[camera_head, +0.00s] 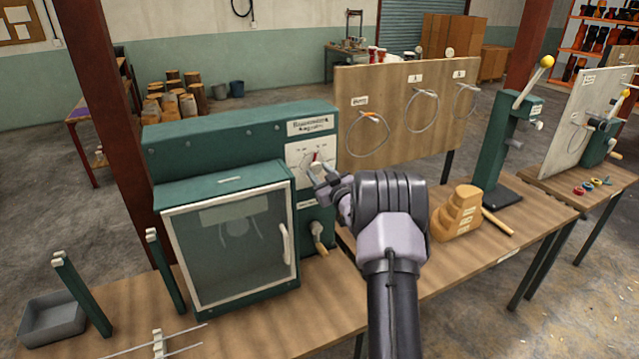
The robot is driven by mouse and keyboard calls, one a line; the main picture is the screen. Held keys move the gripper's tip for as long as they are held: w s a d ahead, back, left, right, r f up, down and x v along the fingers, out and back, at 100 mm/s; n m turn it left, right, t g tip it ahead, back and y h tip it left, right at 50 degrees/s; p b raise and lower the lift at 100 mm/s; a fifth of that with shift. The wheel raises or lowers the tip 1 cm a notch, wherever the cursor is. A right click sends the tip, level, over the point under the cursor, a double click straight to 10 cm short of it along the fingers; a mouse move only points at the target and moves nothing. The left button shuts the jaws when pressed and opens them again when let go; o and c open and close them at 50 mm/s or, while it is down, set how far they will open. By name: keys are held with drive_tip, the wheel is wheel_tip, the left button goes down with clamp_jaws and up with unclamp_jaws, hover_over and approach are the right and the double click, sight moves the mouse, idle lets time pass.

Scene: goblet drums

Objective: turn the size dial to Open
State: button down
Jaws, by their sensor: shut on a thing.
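The size dial (316,158) sits on a white plate on the upper right front of a green machine (230,133). A red mark shows at its top, pointing about straight up. The dial's lettering is too small to read. My gripper (319,172) is at the dial, shut on it, with its fingers covering the dial's lower part. My arm comes up from the bottom right of the picture.
The machine's glazed door (232,240) is closed, with a pale handle (284,244) at its right. A wooden-handled lever (320,239) lies below the dial. A hoop board (408,115) stands behind my wrist.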

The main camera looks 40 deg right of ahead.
drive_tip(key=n+b, duration=0.4)
drive_tip(key=b, duration=0.1)
drive_tip(key=n+b, duration=0.1)
drive_tip(key=b, duration=0.2)
drive_tip(key=shift+f+n, duration=0.3)
drive_tip(key=shift+n, duration=0.1)
drive_tip(key=n+b, duration=0.5)
drive_tip(key=b, duration=0.1)
drive_tip(key=shift+r+b, duration=0.1)
drive_tip(key=shift+b, duration=0.3)
drive_tip(key=n+b, duration=0.5)
drive_tip(key=shift+r+n, duration=0.1)
drive_tip(key=shift+n, duration=0.3)
drive_tip(key=shift+r+n+b, duration=0.2)
drive_tip(key=shift+n+b, duration=1.05)
drive_tip(key=shift+n, duration=1.25)
drive_tip(key=c, duration=0.9)
unclamp_jaws()
